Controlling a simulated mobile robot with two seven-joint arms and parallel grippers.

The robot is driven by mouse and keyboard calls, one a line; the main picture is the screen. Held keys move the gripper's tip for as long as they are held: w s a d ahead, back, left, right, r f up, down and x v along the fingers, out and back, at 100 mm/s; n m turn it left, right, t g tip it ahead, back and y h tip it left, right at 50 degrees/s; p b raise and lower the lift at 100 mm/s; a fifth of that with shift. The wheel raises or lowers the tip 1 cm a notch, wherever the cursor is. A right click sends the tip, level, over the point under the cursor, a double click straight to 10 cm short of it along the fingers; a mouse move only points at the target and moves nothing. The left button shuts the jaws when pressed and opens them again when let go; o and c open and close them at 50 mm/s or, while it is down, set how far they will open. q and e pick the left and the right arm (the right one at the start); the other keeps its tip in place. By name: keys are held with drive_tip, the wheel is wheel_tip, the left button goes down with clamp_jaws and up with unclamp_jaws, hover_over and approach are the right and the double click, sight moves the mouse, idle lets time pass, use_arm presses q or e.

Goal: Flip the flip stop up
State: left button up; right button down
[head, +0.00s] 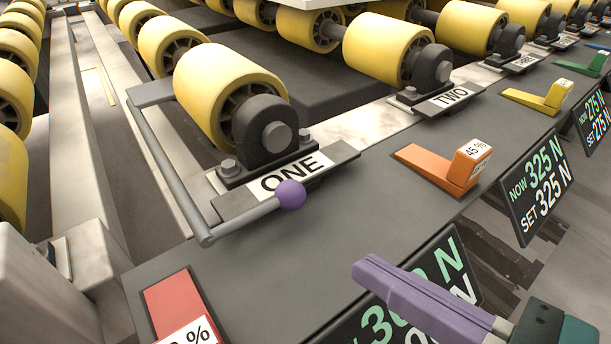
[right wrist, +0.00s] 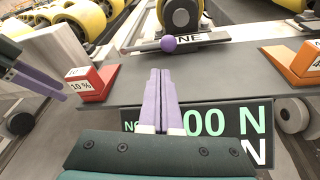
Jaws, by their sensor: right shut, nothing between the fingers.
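The flip stop is a grey bent bar (head: 165,165) beside the nearest yellow roller at station ONE. Its handle arm ends in a purple ball (head: 291,194) just in front of the ONE label (head: 296,176). In the right wrist view the purple ball (right wrist: 169,44) is ahead, beyond the fingertips. My right gripper (head: 365,272) has purple fingers and is shut and empty, to the lower right of the ball and apart from it. It also shows in the right wrist view (right wrist: 160,72). My left gripper (right wrist: 62,92) shows only at that view's left edge; its opening is unclear.
A red lever block (head: 172,302) and an orange one (head: 447,168) sit on the dark rail (head: 270,260). A display panel (head: 450,262) lies partly behind my right fingers. Yellow rollers (head: 385,48) line the back. The rail between ball and fingers is clear.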

sight(309, 245)
drive_tip(key=shift+w+d+f+m+b, duration=0.1)
drive_tip(key=shift+f+m+b, duration=0.15)
drive_tip(key=shift+f, duration=0.3)
drive_tip(key=shift+w+d+f+m+b, duration=0.1)
drive_tip(key=shift+f+m, duration=0.25)
drive_tip(key=shift+f, duration=0.2)
use_arm(q)
drive_tip(key=shift+f, duration=0.9)
use_arm(e)
drive_tip(key=shift+r, duration=0.1)
use_arm(q)
drive_tip(key=shift+f+b, duration=0.6)
drive_tip(key=shift+f, duration=0.1)
use_arm(e)
drive_tip(key=x, duration=1)
drive_tip(key=shift+w+d, duration=0.1)
use_arm(q)
drive_tip(key=shift+r, duration=0.1)
drive_tip(key=shift+r+p, duration=0.4)
drive_tip(key=shift+p, duration=0.1)
use_arm(e)
drive_tip(key=shift+d+r+n+h, duration=0.1)
drive_tip(key=shift+r+n+h, duration=0.2)
drive_tip(key=shift+r, duration=0.05)
